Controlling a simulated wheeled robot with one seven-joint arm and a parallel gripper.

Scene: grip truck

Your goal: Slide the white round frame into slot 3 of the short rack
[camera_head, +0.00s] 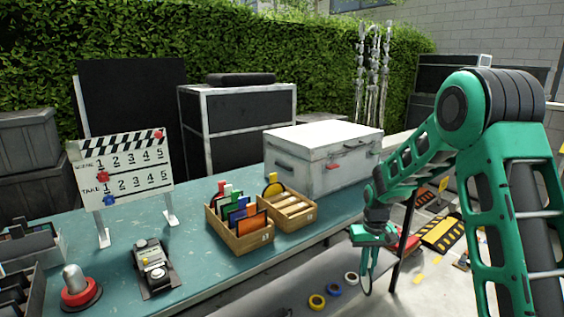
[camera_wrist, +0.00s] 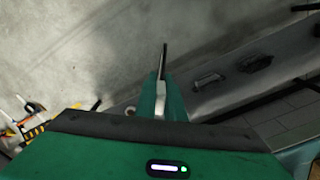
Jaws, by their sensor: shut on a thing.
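My gripper (camera_head: 367,286) hangs over the front edge of the teal table, right of the racks. In the wrist view, my gripper (camera_wrist: 160,90) is shut on a thin thing seen edge-on, with a pale part between the fingers and a dark strip beyond. This seems to be the white round frame (camera_wrist: 164,58); its round face does not show. The short wooden rack (camera_head: 298,220) stands on the table, left of my gripper and apart from it. A yellow round frame (camera_head: 273,187) stands upright at its back; its front slots look empty. Slot numbers are too small to read.
A wooden rack (camera_head: 240,247) of coloured square frames touches the short rack's left side. A large white-lidded case (camera_head: 325,155) stands behind. A clapperboard (camera_head: 122,170), black device (camera_head: 152,268) and red-based button (camera_head: 80,290) are further left. Yellow, blue and white rings lie below the table edge.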

